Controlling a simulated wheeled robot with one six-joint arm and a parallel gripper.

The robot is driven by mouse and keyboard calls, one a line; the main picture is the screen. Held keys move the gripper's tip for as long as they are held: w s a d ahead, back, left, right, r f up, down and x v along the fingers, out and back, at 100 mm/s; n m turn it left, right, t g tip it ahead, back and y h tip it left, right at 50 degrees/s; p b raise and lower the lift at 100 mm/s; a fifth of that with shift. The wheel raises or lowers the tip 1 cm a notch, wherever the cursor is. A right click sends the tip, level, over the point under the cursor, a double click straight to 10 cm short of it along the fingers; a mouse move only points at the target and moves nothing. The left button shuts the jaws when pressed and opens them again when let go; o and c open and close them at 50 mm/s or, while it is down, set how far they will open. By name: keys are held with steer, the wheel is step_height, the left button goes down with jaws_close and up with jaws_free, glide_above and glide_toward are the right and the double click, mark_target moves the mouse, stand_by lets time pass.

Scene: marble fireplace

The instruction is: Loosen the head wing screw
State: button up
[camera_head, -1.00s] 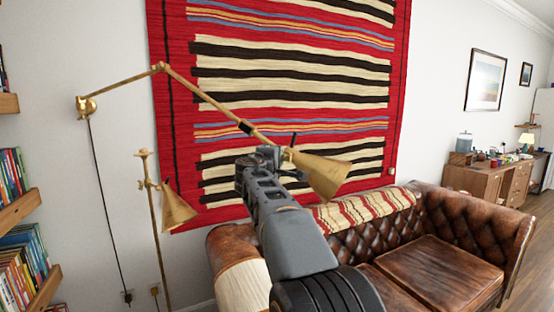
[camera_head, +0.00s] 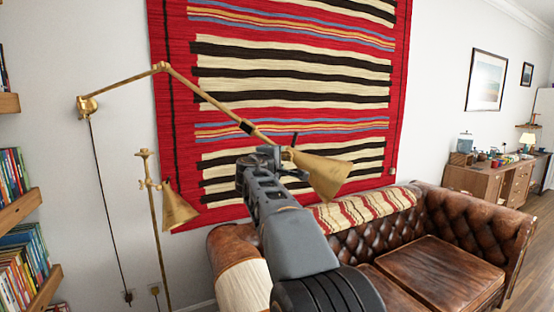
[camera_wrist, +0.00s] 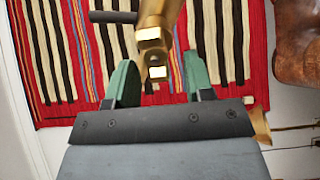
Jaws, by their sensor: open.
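The brass wall lamp has a jointed arm (camera_head: 205,95) and a cone-shaped head (camera_head: 322,174) in the head view. A dark rod (camera_head: 294,139) stands up by the head; in the wrist view a dark rod (camera_wrist: 113,16) points left from the brass. A small brass piece with bright flat faces (camera_wrist: 155,56), which looks like the head wing screw at the joint, shows in the wrist view. My gripper (camera_head: 270,153) is at the lamp head's joint, hiding much of it. In the wrist view its green fingers (camera_wrist: 159,66) are open either side of the brass piece, with gaps visible.
A second brass lamp (camera_head: 178,209) stands at left, by a bookshelf (camera_head: 22,214). A striped rug (camera_head: 290,70) hangs on the wall behind. A brown leather sofa (camera_head: 435,262) is below right, a wooden desk (camera_head: 490,182) farther back.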

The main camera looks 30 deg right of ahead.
steer(key=b+v, duration=0.3)
steer(key=v, duration=1)
steer(key=shift+s+a+b, duration=0.25)
steer(key=shift+a+b, duration=0.05)
steer(key=shift+b, duration=0.1)
steer(key=s+a+f+m+g+y, duration=0.1)
steer(key=a+f+y, duration=0.1)
steer(key=f, duration=0.5)
steer(key=s+a+f+m+g+y+p, duration=0.1)
steer(key=f+g+y, duration=0.15)
steer(key=f, duration=0.35)
steer(key=s+a+f+m+g+y, duration=0.1)
steer(key=s+a+f+y, duration=0.15)
steer(key=f, duration=0.45)
steer(key=s+a+f+m+g+y+p, duration=0.2)
steer(key=s+a+f+m+y+p, duration=0.2)
steer(key=s+a+f+y, duration=0.3)
steer(key=s+a+f, duration=0.1)
steer(key=s+f, duration=0.3)
steer(key=s, duration=0.2)
steer(key=shift+s+a+f+g+y, duration=0.2)
steer(key=shift+s+g+y, duration=0.1)
steer(key=shift+s+g, duration=0.1)
steer(key=shift+a, duration=0.1)
